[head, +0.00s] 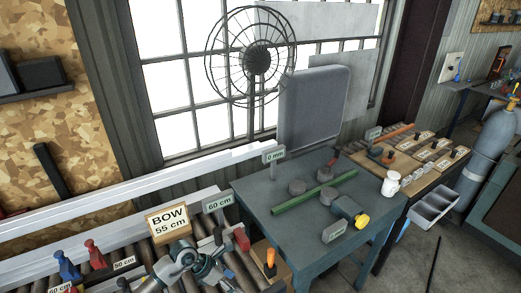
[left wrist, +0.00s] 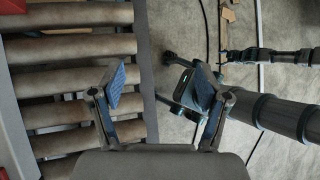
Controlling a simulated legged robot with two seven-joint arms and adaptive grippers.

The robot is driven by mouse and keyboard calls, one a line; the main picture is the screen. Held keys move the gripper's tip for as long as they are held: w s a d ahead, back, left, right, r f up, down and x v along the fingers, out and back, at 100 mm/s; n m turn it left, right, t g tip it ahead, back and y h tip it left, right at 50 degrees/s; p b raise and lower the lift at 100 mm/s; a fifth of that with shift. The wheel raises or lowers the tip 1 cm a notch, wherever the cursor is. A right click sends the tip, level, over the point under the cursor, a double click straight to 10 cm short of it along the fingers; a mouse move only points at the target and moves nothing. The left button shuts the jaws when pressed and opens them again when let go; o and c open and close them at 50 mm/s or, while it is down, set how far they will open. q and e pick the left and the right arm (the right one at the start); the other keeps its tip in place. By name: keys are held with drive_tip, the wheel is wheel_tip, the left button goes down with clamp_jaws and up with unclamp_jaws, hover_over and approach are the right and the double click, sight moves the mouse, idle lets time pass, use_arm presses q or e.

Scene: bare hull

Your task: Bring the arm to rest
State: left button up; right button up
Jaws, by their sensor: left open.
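My left gripper (left wrist: 160,88) is open in the left wrist view. Its two blue-padded fingers stand wide apart, and nothing is held between them. It is over the edge of a roller conveyor (left wrist: 70,114), with the rollers to the left and the concrete floor (left wrist: 232,125) to the right. In the head view my left arm shows low, at the bottom centre, over the rollers and left of the teal table (head: 305,240). The exact fingertips are hard to make out there. My right gripper is not seen in either view.
The table carries a green bar (head: 313,192), grey round blocks and a yellow-tipped tool (head: 350,212). A "BOW 55 cm" sign (head: 168,220), red and blue clamps (head: 67,265) and an orange-handled tool (head: 270,262) stand near the arm. A gas cylinder (head: 490,150) stands right.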

use_arm(q)
drive_tip(key=s+d+r+n+h, duration=0.25)
drive_tip(key=d+r+h, duration=0.3)
drive_tip(key=d, duration=0.35)
wheel_tip(320, 180, up, 10)
drive_tip(key=a+f+n+t+h, duration=0.1)
drive_tip(key=n+t+h, duration=0.4)
drive_tip(key=n+t, duration=0.75)
drive_tip(key=s+a+f+n+t+y, duration=0.1)
drive_tip(key=a+f+n+y, duration=0.7)
drive_tip(key=n, duration=0.5)
drive_tip(key=a+f+n+t+y, duration=0.2)
drive_tip(key=a+f+n+y, duration=0.4)
drive_tip(key=a+n+y, duration=0.5)
drive_tip(key=s+a+f+n+g+h, duration=0.1)
drive_tip(key=s+f+n+g, duration=0.3)
drive_tip(key=s+f+g, duration=0.55)
drive_tip(key=s+f+n+g, duration=0.3)
drive_tip(key=s+f, duration=0.3)
drive_tip(key=s, duration=0.8)
drive_tip(key=s+f+g, duration=0.2)
drive_tip(key=s+f, duration=0.1)
drive_tip(key=f, duration=2.4)
drive_tip(key=s+a+f, duration=0.3)
drive_tip(key=s+f, duration=1.2)
drive_tip(key=s, duration=0.2)
drive_tip(key=shift+a+g, duration=0.15)
drive_tip(key=shift+g, duration=0.15)
